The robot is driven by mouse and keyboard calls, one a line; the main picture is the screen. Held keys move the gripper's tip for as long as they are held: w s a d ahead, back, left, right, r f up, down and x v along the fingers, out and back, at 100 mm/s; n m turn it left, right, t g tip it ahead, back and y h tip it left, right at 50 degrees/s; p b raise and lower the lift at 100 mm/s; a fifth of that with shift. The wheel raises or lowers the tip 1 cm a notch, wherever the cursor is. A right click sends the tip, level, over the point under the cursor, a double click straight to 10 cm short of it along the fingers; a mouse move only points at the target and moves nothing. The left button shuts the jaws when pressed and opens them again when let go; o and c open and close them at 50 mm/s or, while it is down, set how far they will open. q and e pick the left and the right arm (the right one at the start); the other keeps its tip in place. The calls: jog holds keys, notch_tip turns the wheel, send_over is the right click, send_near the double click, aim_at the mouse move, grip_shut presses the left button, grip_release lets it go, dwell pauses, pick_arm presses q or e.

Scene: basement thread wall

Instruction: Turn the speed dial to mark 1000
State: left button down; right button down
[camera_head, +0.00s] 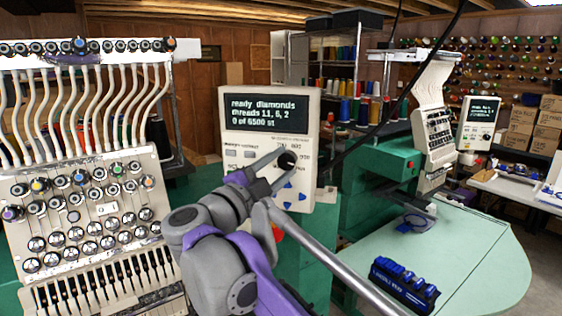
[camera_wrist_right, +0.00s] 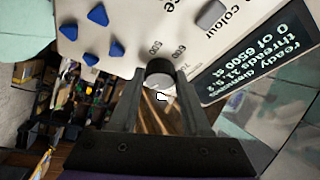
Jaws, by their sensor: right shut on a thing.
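The black speed dial (camera_head: 287,160) is a round knob on the white control panel (camera_head: 229,108), right of its lower buttons. My right gripper (camera_head: 277,165) reaches it from the lower left, its fingers shut on the knob. In the right wrist view the dial (camera_wrist_right: 159,70) sits between the two fingertips (camera_wrist_right: 157,86), with a pale face and a small white mark. Small numbers are printed around it; some read about 500 and 600 there. Mark 1000 and the setting pointed at cannot be made out. My left gripper is not in view.
The panel's screen (camera_head: 263,111) reads "ready diamonds", thread numbers and "0 of 6500 st". Blue arrow buttons (camera_head: 288,185) lie just below the dial. An embroidery head (camera_head: 90,215) stands close on the left. A green table (camera_head: 465,255) with a blue rack (camera_head: 402,284) is at right.

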jog(key=m+g, duration=0.1)
jog(key=m, duration=0.2)
jog(key=shift+r, duration=0.15)
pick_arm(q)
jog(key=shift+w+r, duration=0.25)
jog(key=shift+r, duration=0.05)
pick_arm(e)
jog(key=shift+r+m+g+y, duration=0.1)
jog(key=shift+m+g+y, duration=0.55)
jog(key=shift+m, duration=1.15)
jog(key=shift+c, duration=1.8)
grip_release()
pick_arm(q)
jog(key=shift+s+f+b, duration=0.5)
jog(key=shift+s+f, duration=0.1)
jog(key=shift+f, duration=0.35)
pick_arm(e)
jog(key=v, duration=1)
jog(key=shift+s+a, duration=0.3)
